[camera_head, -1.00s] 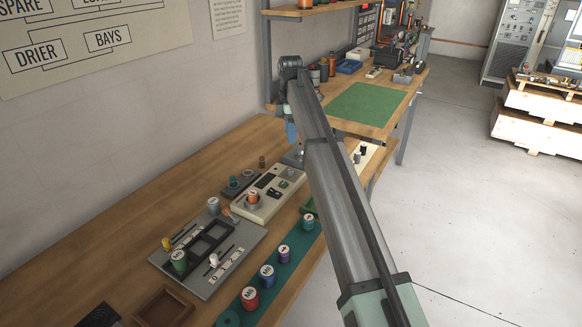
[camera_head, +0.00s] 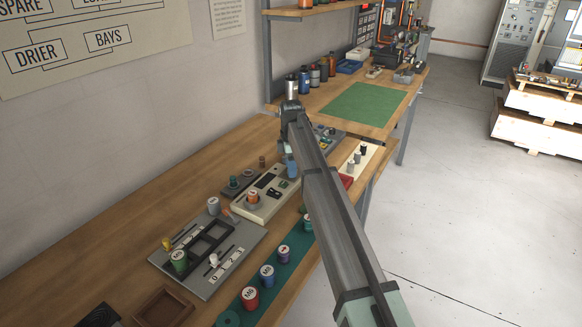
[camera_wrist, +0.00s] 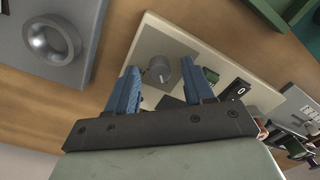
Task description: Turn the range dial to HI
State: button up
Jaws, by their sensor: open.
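The beige instrument box (camera_head: 262,201) sits on the bench in the head view. In the wrist view its face (camera_wrist: 160,40) carries a round grey dial (camera_wrist: 158,72) with a small pale mark. HI lettering cannot be read. My gripper (camera_wrist: 160,66) is open, its two blue fingers pointing at the box face, one on each side of the dial in the picture. Whether they touch it cannot be told. In the head view a blue finger (camera_head: 291,167) shows at the box's far right end, where my arm hides the dial.
A green switch (camera_wrist: 210,75) and dark parts sit beside the dial. A grey plate with a round ring (camera_wrist: 50,42) lies to the left in the wrist view. A grey tray (camera_head: 235,268), a green strip with pots (camera_head: 290,268) and a white strip (camera_head: 372,160) are nearby.

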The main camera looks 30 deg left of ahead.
jog(key=shift+f, duration=0.15)
jog(key=shift+c, duration=0.5)
grip_shut()
